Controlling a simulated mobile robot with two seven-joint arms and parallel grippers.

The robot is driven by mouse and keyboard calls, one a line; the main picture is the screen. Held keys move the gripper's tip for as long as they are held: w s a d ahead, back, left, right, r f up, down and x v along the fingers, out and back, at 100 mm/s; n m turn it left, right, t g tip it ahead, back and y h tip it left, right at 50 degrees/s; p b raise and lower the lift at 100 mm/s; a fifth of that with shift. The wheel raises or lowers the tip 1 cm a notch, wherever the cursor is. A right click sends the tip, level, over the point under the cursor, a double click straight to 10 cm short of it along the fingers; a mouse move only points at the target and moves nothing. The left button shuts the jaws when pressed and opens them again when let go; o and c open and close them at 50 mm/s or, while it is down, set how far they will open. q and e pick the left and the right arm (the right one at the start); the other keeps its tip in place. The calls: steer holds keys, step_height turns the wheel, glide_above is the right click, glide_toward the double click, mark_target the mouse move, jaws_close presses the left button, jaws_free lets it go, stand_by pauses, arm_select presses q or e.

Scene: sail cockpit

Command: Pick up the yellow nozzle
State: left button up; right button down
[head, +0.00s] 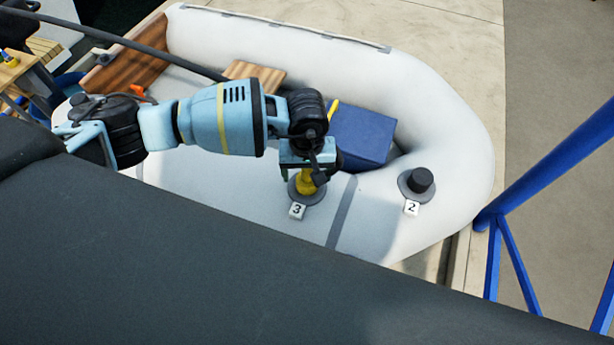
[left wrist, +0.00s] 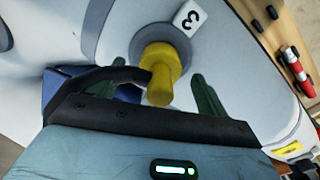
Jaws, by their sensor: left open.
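The yellow nozzle (head: 306,183) stands on a round grey valve base on the white inflatable boat, beside a tag marked 3 (head: 297,210). In the left wrist view the nozzle (left wrist: 161,68) shows between the two green fingers of my left gripper (left wrist: 163,88). My left gripper (head: 308,172) is open over the nozzle, with one finger on each side. The head view shows the nozzle partly hidden behind the gripper. I cannot tell whether either finger touches it. My right gripper is not in view.
The white boat (head: 440,110) holds a blue box (head: 362,135) just behind my gripper. A black cap (head: 420,180) with tag 2 (head: 411,207) is to the right. Blue metal posts (head: 550,165) stand at the right edge. A dark surface (head: 180,260) fills the foreground.

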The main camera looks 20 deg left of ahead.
arm_select(q)
steer(key=shift+f, duration=0.6)
steer(key=c, duration=1.2)
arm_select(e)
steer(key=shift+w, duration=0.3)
